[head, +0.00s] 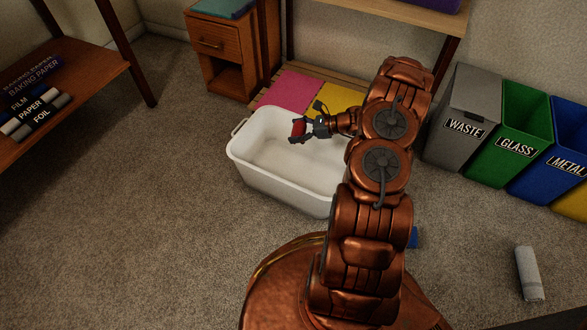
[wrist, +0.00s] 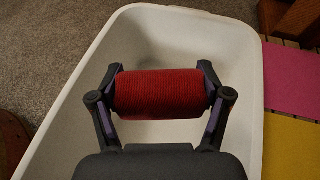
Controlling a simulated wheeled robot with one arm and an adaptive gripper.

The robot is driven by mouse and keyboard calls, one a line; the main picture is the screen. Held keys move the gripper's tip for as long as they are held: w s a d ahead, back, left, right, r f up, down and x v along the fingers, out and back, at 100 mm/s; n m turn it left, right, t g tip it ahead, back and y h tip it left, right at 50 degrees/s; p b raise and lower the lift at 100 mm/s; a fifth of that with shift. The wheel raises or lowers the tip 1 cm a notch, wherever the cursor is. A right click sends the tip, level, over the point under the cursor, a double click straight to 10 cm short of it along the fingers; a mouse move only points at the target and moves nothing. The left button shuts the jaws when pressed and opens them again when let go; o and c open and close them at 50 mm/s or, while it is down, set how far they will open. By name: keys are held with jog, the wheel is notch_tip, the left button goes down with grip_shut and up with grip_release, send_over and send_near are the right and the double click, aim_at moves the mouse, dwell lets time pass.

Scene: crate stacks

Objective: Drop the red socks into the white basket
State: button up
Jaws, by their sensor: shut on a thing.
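The red socks (wrist: 162,93) are a ribbed red roll, held between the two fingers of my gripper (wrist: 161,95) in the wrist view. In the head view the red socks (head: 298,127) show as a small red patch at my gripper (head: 299,131). The white basket (head: 262,178) stands on the carpet, and my gripper is over its inside. In the wrist view the white basket's (wrist: 75,110) walls surround the socks on the visible sides, and its visible inside is empty. My arm hides the basket's right part in the head view.
A waste bin (head: 463,125), a green glass bin (head: 515,140) and a blue metal bin (head: 560,165) stand at right. A grey roll (head: 529,273) lies on the carpet. A wooden shelf (head: 75,70) is at left. Pink (head: 292,91) and yellow (head: 335,97) sheets lie behind the basket.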

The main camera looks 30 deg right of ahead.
notch_tip(320, 180, down, 6)
jog(key=b, duration=0.3)
jog(key=shift+b, duration=0.35)
jog(key=o, duration=0.9)
jog(key=v, duration=1.2)
jog(key=shift+r, duration=0.15)
